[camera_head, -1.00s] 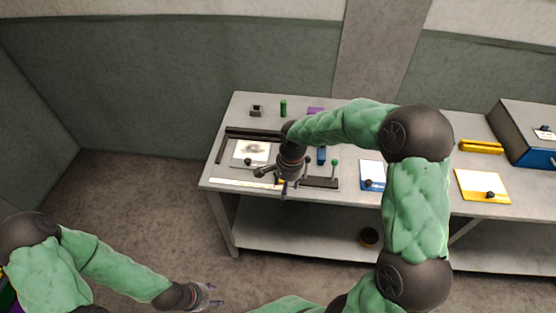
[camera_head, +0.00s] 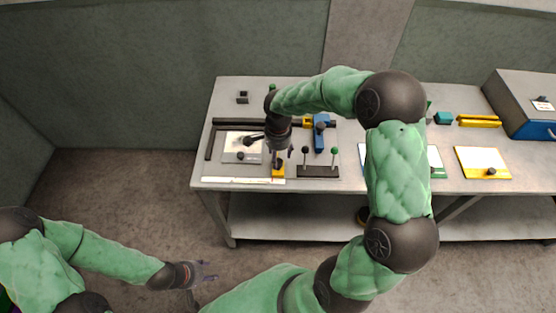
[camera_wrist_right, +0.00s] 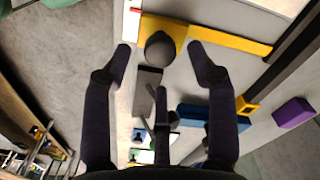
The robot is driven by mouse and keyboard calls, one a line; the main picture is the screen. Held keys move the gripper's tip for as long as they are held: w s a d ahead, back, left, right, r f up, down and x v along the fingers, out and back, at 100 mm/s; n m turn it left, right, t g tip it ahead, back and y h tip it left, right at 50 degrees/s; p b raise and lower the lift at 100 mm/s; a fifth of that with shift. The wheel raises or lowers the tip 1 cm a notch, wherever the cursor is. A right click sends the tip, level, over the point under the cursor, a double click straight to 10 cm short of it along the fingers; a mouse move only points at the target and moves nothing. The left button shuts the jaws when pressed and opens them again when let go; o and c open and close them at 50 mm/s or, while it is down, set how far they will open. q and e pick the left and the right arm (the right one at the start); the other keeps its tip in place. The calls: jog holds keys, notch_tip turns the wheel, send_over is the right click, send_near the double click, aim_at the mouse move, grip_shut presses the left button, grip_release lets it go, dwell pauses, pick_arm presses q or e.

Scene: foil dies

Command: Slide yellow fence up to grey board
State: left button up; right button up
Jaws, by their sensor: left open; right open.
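The yellow fence (camera_wrist_right: 222,37) is a long bar with a wider end and a round dark knob (camera_wrist_right: 160,46) in the right wrist view. In the head view its yellow front end (camera_head: 278,174) shows below my right gripper, which hides much of the rest. The pale grey board (camera_head: 237,143) lies left of the fence, with a dark knob on it. My right gripper (camera_head: 283,157) is open. In the right wrist view its fingertips (camera_wrist_right: 160,52) are on either side of the fence knob, with gaps. My left gripper (camera_head: 208,277) is open and empty, off the table's front.
A dark bar with upright levers (camera_head: 318,172) stands right of the fence. A blue piece (camera_head: 319,138) is behind it. A dark rail (camera_head: 230,122) runs behind the board. A white strip (camera_head: 235,181) lies along the front edge. A purple block (camera_wrist_right: 293,113) stands farther back.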

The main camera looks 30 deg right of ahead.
jog(key=shift+f, duration=1.5)
grip_shut()
jog(key=w+a, duration=0.1)
jog(key=a, duration=0.1)
jog(key=w+a+b, duration=0.1)
jog(key=w+a, duration=0.1)
jog(key=w+a+b, duration=0.1)
jog(key=a, duration=0.2)
jog(key=shift+w, duration=0.15)
grip_release()
notch_tip(320, 180, up, 12)
